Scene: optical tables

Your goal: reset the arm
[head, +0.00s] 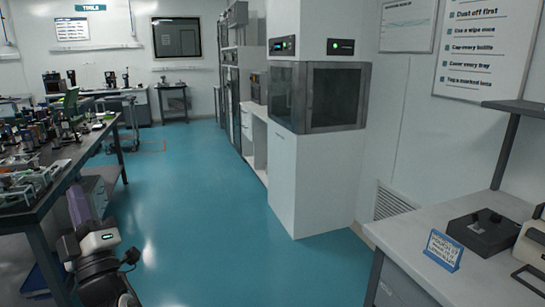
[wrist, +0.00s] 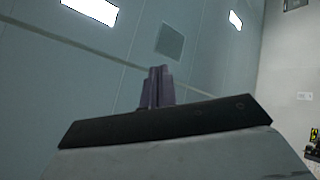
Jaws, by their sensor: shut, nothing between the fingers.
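My gripper (wrist: 157,88) shows in the wrist view as two purple-grey fingers side by side, closed together with nothing between them. It points up toward the ceiling. In the head view my arm (head: 98,241) is folded at the lower left, low beside the long dark table. The purple fingers (head: 78,203) rise from it in front of that table's drawer unit. I cannot tell the exact gap between the arm and the table.
The long dark table (head: 78,160) at left carries many optical parts. The blue floor (head: 190,190) is clear ahead. A white cabinet (head: 305,185) with a dark-windowed box stands mid-right. At right, a light bench (head: 490,275) holds a black device (head: 487,232) and a blue sign (head: 443,250).

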